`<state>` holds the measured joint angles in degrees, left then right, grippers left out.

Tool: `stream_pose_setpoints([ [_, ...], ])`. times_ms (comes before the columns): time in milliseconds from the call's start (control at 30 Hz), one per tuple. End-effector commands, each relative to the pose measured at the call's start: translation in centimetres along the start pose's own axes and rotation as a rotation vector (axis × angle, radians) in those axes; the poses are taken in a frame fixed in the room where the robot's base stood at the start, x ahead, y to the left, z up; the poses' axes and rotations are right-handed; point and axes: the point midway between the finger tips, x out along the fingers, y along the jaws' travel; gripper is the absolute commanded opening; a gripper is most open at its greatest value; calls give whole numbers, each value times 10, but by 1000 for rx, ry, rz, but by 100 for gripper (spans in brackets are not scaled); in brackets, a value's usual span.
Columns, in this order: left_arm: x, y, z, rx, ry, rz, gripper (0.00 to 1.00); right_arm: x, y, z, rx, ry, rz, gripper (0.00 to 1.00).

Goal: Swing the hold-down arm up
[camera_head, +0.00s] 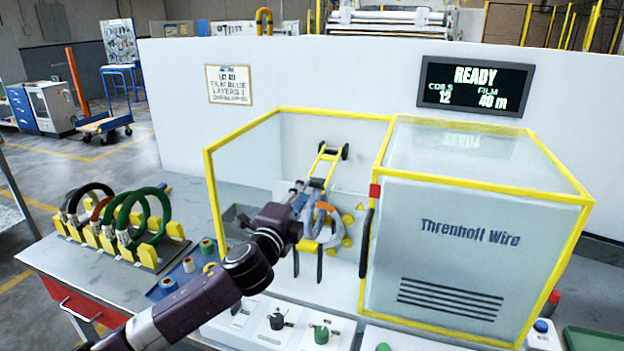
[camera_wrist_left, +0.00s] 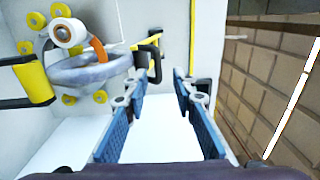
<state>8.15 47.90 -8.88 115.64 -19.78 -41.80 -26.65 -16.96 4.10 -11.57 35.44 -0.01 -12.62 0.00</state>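The hold-down arm (camera_head: 321,168) is a yellow frame with a black crossbar at its upper end. It rises from the coil area inside the yellow-framed machine. In the left wrist view its black handle (camera_wrist_left: 152,62) appears just beyond my fingertips, with a yellow bar running to it. A grey coil (camera_head: 322,222) sits below the arm among yellow rollers; it also shows in the wrist view (camera_wrist_left: 85,75). My left gripper (camera_wrist_left: 158,95) is open and empty, its blue-padded fingers apart; in the head view it is partly hidden by its own wrist. My right gripper is not in view.
The machine's yellow frame and translucent door (camera_head: 470,250) stand right of my left arm, with a black door handle (camera_head: 366,243). A rack of coloured coils (camera_head: 120,225) is on the table at left. A control panel (camera_head: 290,325) lies in front. A sign (camera_head: 475,87) reads READY.

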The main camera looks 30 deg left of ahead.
Motion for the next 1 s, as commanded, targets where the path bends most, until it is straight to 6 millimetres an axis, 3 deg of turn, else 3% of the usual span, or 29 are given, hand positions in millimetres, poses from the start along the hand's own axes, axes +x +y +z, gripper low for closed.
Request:
stream_pose_setpoints([
  [100,19,-3,1,-2,-3,-1,25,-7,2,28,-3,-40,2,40],
  [200,32,-2,0,-2,-2,0,25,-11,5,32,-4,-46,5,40],
  [500,56,0,0,-2,-2,2,25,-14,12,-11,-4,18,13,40],
  [800,58,0,0,-2,-1,2,25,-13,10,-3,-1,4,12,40],
  [1000,58,1,0,-2,-1,2,5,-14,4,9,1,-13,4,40],
])
